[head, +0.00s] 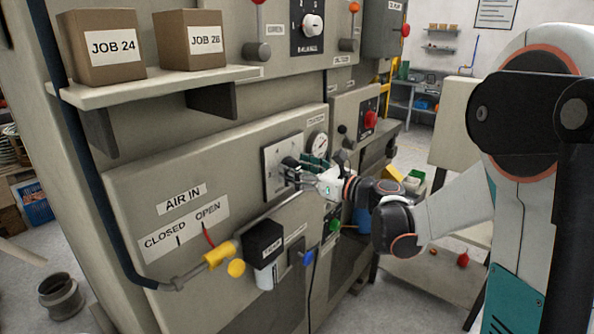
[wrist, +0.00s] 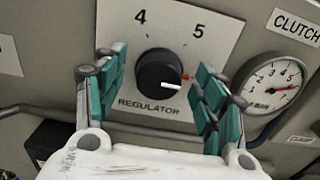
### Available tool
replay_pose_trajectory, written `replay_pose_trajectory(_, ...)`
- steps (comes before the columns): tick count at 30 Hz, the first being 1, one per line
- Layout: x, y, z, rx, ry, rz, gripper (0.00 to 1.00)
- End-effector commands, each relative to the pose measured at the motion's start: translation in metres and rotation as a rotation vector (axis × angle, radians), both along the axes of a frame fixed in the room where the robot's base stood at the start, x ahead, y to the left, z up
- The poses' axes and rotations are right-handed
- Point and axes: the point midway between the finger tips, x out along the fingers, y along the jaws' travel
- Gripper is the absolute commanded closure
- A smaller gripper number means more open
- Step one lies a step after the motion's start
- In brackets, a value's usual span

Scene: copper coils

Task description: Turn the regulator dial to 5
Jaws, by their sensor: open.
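The regulator dial (wrist: 158,74) is a round black knob on a white plate (wrist: 118,42). Its white pointer mark points to the lower right, and a red dot (wrist: 186,77) sits at its right edge. The numbers 4 (wrist: 140,16) and 5 (wrist: 199,31) are printed above; any other numbers are hidden or out of frame. My gripper (wrist: 156,97) is open, its teal-padded fingers on the left and right of the dial, with gaps showing beside it. In the head view my gripper (head: 303,170) is at the plate (head: 272,160) and hides the dial.
A pressure gauge (wrist: 273,86) is close to the right finger. Below my gripper are a yellow air valve handle (head: 219,255) and a black box (head: 264,243). A shelf (head: 160,85) with two cardboard boxes juts out at the upper left.

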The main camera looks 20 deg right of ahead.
Motion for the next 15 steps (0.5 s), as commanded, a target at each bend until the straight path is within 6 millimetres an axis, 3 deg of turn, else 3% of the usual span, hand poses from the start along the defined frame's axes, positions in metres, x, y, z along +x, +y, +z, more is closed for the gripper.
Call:
replay_pose_trajectory(10,0.0031,0.0019,0.0001,0.000,0.000,-0.001,0.36)
replay_pose_trajectory(15,0.0029,0.0019,0.0001,0.000,0.000,-0.001,0.74)
